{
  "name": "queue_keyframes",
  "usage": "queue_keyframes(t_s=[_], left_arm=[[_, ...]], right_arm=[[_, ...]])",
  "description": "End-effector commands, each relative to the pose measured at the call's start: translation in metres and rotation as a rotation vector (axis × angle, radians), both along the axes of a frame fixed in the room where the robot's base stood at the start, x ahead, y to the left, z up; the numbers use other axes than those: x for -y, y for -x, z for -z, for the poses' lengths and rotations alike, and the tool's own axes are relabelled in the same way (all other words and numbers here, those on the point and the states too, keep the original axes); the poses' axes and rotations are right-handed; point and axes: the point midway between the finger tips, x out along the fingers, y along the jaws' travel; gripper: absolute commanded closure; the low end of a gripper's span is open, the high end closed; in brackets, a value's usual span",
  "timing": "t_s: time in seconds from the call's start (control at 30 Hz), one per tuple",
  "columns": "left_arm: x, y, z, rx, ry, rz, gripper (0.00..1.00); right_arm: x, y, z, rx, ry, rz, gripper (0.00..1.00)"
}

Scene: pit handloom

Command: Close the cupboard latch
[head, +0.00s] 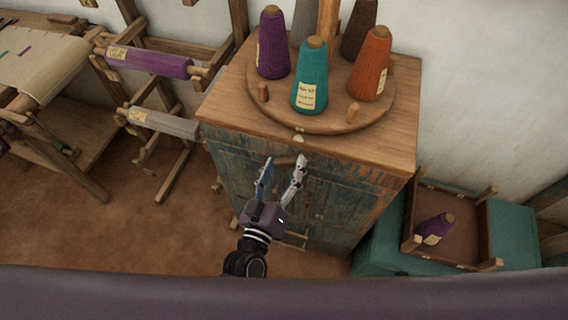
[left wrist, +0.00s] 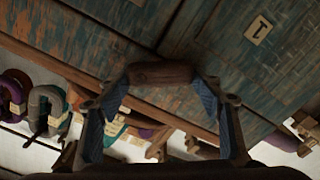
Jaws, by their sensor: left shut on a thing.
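The cupboard (head: 345,205) has worn blue-green doors and a plain wooden top. My left gripper (head: 284,163) is at the upper front of its doors. In the left wrist view, a short brown wooden latch piece (left wrist: 160,73) spans the gap between the fingertips, and the gripper is shut on it. The painted door boards (left wrist: 110,38) lie right behind the latch. In the head view the latch is mostly hidden between the fingers, so its exact turn is hard to tell. My right gripper is in neither view.
A round wooden board (head: 330,118) on the cupboard top holds several yarn cones, including a teal cone (head: 311,78) near the front. A teal chest (head: 380,240) with a wooden tray (head: 458,195) stands to the right. Loom frames and yarn rollers (head: 150,62) are at the left.

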Motion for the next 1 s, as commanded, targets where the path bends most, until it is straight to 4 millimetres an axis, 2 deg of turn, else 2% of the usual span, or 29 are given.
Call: queue_keyframes(t_s=[0.6, 1.0], left_arm=[[0.006, 0.001, 0.012, -0.179, 0.557, 0.0, 0.64], [0.011, 0.003, 0.016, -0.271, 0.841, -0.001, 0.64]], right_arm=[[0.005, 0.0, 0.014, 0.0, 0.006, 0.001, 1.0], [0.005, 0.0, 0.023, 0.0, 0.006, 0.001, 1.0]])
